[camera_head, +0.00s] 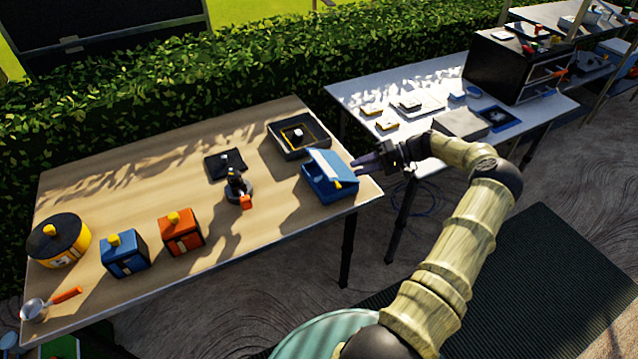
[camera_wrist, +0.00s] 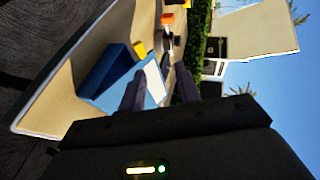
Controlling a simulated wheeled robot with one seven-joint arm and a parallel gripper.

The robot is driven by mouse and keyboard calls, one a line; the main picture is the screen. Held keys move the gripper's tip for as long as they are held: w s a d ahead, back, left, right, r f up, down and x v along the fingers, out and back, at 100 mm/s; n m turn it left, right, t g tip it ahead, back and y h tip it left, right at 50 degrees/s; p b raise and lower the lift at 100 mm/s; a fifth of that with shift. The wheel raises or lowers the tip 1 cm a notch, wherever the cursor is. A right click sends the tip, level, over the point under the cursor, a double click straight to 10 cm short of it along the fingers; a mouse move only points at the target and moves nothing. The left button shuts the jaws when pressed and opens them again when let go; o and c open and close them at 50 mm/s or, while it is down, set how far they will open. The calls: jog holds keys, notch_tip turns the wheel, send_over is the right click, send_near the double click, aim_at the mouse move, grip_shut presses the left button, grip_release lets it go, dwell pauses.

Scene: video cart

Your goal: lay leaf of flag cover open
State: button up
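The flag cover appears to be the blue box (camera_head: 322,181) at the right end of the wooden table. It has a lighter blue sloping top leaf (camera_head: 331,166) and a small yellow piece at its right side. How far the leaf stands open is unclear. My gripper (camera_head: 356,166) is just right of the box, with its fingers pointing left toward it. Contact with the leaf cannot be made out.
The wooden table (camera_head: 110,190) also holds a dark tray (camera_head: 288,151), a black device with an orange part (camera_head: 238,187), an orange box (camera_head: 182,238), a blue box with a yellow knob (camera_head: 124,258) and a yellow round pot (camera_head: 72,253). A white table (camera_head: 350,92) stands behind right.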

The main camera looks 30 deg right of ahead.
jog(key=s, duration=0.1)
jog(key=s+d, duration=0.1)
jog(key=s+p, duration=0.1)
jog(key=s, duration=0.1)
jog(key=shift+d+r, duration=0.25)
jog(key=shift+r, duration=0.05)
notch_tip(320, 180, up, 4)
jog(key=shift+p, duration=1)
